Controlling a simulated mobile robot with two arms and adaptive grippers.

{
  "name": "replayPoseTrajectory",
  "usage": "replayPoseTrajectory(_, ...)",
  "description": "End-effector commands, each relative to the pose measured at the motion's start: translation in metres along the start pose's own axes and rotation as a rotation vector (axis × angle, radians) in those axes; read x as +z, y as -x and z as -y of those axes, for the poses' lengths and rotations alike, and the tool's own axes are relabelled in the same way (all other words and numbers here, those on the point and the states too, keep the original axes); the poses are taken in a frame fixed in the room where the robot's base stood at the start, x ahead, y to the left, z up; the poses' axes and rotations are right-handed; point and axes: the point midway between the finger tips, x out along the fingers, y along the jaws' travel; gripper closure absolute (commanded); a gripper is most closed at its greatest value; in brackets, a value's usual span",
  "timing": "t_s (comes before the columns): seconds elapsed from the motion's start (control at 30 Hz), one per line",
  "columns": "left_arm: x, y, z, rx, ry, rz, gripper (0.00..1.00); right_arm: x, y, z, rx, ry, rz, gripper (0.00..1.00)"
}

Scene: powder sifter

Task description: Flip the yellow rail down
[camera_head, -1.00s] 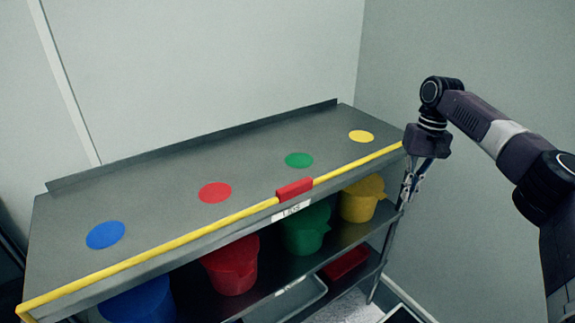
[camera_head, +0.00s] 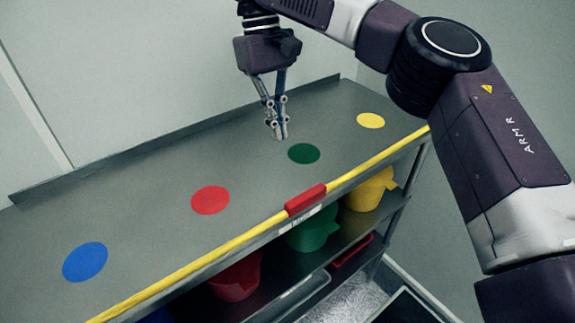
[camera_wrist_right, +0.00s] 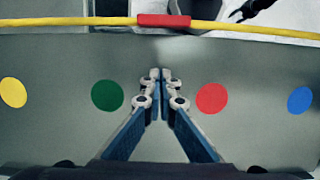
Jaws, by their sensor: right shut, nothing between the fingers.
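The yellow rail (camera_head: 240,239) runs along the front edge of the grey table top, with a red grip (camera_head: 305,200) near its middle. In the right wrist view the rail (camera_wrist_right: 80,22) crosses the top of the picture, with the red grip (camera_wrist_right: 163,20) at its centre. The rail lies at the level of the table top. My right gripper (camera_head: 281,136) is shut and empty, pointing down above the table top behind the red grip, near the green dot. In the wrist view its fingertips (camera_wrist_right: 160,75) meet below the red grip, apart from it.
The table top (camera_head: 150,190) bears blue, red, green and yellow dots and is otherwise clear. A low ridge runs along its back by the wall. Below, a shelf holds a red bucket (camera_head: 236,278), a green bucket (camera_head: 314,232) and a yellow bucket (camera_head: 368,190).

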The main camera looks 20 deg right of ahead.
Motion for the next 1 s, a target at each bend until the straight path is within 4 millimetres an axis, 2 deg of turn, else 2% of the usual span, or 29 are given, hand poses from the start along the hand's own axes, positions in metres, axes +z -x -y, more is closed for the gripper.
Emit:
replayPoseTrajectory(0.17,0.002,0.0,0.0,0.0,0.0,0.002,0.6,0.0,0.001,0.008,0.011,0.015,0.004,1.0)
replayPoseTrajectory(0.37,0.017,0.001,-0.003,0.004,0.0,0.023,0.6,0.0,0.001,0.008,0.01,0.015,0.003,1.0)
replayPoseTrajectory(0.53,0.025,-0.003,-0.004,0.005,0.0,0.034,0.6,-0.001,-0.009,0.008,0.008,0.018,0.005,1.0)
replayPoseTrajectory(0.67,0.021,-0.01,-0.004,0.004,0.0,0.029,0.6,-0.001,-0.028,0.007,0.007,0.017,0.006,1.0)
replayPoseTrajectory(0.9,0.005,-0.018,-0.002,0.002,0.0,0.004,0.6,0.0,-0.076,0.007,0.007,0.018,0.006,1.0)
replayPoseTrajectory(1.0,0.004,-0.019,-0.002,0.002,0.0,0.003,0.6,0.0,-0.095,0.007,0.006,0.018,0.007,1.0)
